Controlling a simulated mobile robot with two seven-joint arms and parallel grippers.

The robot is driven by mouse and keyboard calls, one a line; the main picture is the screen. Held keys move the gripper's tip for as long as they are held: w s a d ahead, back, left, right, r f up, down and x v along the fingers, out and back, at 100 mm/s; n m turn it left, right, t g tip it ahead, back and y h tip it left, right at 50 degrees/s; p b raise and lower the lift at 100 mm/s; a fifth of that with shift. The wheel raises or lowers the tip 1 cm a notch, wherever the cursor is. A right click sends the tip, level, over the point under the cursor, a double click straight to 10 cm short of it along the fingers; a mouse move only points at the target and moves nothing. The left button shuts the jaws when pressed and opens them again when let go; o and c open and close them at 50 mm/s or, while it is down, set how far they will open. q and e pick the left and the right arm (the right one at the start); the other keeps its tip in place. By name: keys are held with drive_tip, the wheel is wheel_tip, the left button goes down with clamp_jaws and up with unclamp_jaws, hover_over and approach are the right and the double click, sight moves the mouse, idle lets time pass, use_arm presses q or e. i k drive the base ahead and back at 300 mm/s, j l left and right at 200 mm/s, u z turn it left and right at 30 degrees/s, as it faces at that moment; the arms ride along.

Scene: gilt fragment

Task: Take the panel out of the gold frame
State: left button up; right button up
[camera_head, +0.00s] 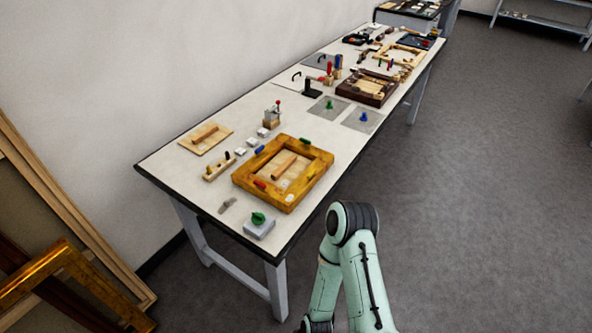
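The gold frame (272,200) lies flat on the near end of the long white table. A pale wooden panel (270,168) with a brown bar-shaped handle (284,165) sits inside the frame. Small coloured pieces are on the frame's sides: a red one (260,184), a blue one (260,150), a green one (305,143) and a yellowish one. A whitish round spot shows near the panel's front corner. Neither gripper is in view. A pale green arm of mine stands at the lower middle, off the table.
A grey block with a green knob (258,219) stands at the table's (172,160) near corner. A board with a handle (206,137), a rack (218,167) and small white blocks lie behind the frame. A dark frame (366,90) and tools lie farther along. Floor (460,200) at right is clear.

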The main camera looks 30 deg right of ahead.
sight(284, 169)
drive_tip(key=i+j+z, duration=0.1)
drive_tip(key=z, duration=0.25)
drive_tip(key=j+z, duration=0.35)
drive_tip(key=i+j+z, duration=0.1)
drive_tip(key=z, duration=0.3)
drive_tip(key=j+z, duration=0.4)
drive_tip(key=j, duration=0.65)
drive_tip(key=k, duration=0.05)
